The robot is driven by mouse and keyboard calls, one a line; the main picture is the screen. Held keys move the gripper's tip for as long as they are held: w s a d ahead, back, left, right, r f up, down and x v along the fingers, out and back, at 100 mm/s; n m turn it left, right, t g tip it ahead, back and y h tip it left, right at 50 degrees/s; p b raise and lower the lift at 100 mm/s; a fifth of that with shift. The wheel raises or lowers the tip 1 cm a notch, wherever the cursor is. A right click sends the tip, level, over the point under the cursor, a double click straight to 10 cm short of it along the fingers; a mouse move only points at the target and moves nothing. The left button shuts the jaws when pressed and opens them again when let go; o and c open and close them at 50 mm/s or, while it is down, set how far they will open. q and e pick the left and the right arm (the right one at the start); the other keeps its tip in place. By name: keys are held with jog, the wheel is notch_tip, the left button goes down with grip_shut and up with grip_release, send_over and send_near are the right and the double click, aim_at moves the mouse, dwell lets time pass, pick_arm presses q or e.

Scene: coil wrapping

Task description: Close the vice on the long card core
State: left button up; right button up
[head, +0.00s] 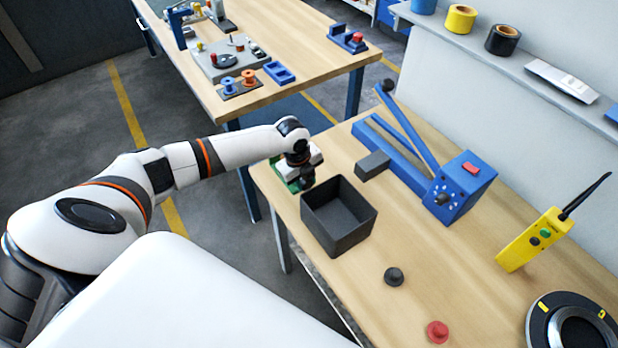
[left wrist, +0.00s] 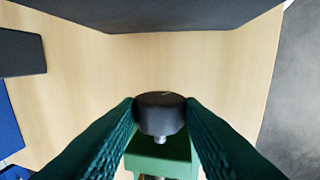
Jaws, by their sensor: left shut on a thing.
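A small green vice (head: 283,172) stands at the near left corner of the wooden bench, partly hidden by my left gripper (head: 304,182). In the left wrist view the green vice body (left wrist: 160,162) lies below a dark round knob (left wrist: 160,113). My left gripper (left wrist: 160,118) is shut on that knob, one ridged finger on each side. I cannot make out the long card core or the gap between the jaws. My right gripper is not in view.
A dark open bin (head: 345,242) stands close beside the vice. A blue lever tool (head: 460,190) with a grey block (head: 372,165) is behind it. A yellow handheld device (head: 530,240), a dark knob (head: 394,277) and a red knob (head: 437,331) are farther right.

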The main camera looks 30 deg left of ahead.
pick_arm(q)
jog(key=shift+w+d+r+g, duration=0.15)
jog(key=shift+w+g, duration=0.1)
jog(key=shift+g, duration=0.25)
jog(key=shift+f+g+y, duration=0.2)
jog(key=shift+g+y, duration=0.2)
jog(key=g+b, duration=0.1)
jog(key=g+y+b, duration=0.1)
jog(key=b, duration=0.1)
jog(key=shift+w+d+f+g, duration=0.15)
jog(key=shift+w+f+g, duration=0.2)
jog(key=shift+g, duration=0.05)
jog(key=shift+g+b, duration=0.35)
jog(key=shift+g, duration=0.05)
jog(key=shift+r, duration=0.3)
